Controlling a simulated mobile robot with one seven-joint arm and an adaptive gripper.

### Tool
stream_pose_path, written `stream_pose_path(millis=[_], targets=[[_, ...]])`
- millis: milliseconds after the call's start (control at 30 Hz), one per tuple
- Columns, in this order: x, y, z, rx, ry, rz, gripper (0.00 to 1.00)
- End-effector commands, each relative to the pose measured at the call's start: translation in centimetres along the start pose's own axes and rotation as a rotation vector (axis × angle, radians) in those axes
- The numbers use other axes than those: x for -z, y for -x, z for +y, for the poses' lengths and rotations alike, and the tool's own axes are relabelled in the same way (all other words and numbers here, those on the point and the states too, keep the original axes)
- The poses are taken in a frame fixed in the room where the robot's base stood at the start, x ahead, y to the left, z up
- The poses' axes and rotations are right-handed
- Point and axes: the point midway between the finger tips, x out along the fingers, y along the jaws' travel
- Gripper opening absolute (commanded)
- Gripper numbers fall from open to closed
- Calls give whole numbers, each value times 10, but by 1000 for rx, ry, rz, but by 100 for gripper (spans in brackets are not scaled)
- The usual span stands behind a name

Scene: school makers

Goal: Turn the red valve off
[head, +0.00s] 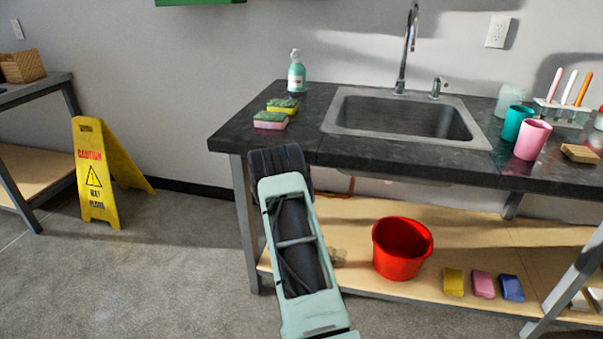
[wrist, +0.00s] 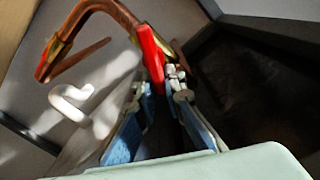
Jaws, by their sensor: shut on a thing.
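The red valve handle (wrist: 152,58) shows in the wrist view as a red lever on a bent copper pipe (wrist: 112,8). My gripper (wrist: 157,86) is shut on the lever, with one finger on each side of it. The lever's lower end is partly hidden between the fingertips. In the head view my arm reaches under the sink counter, and both the gripper and the valve are hidden there.
The dark counter (head: 340,155) with the sink (head: 400,118) lies above the reach. A wooden shelf (head: 480,240) below holds a red bucket (head: 402,249) and several sponges. A yellow caution sign (head: 95,175) stands on the floor at left.

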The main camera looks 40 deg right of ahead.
Motion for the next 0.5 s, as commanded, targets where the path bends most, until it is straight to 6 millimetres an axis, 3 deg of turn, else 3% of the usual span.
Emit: stream_pose_path(millis=[500], targets=[[-5, 0, 14, -3, -492, -2, 0]])
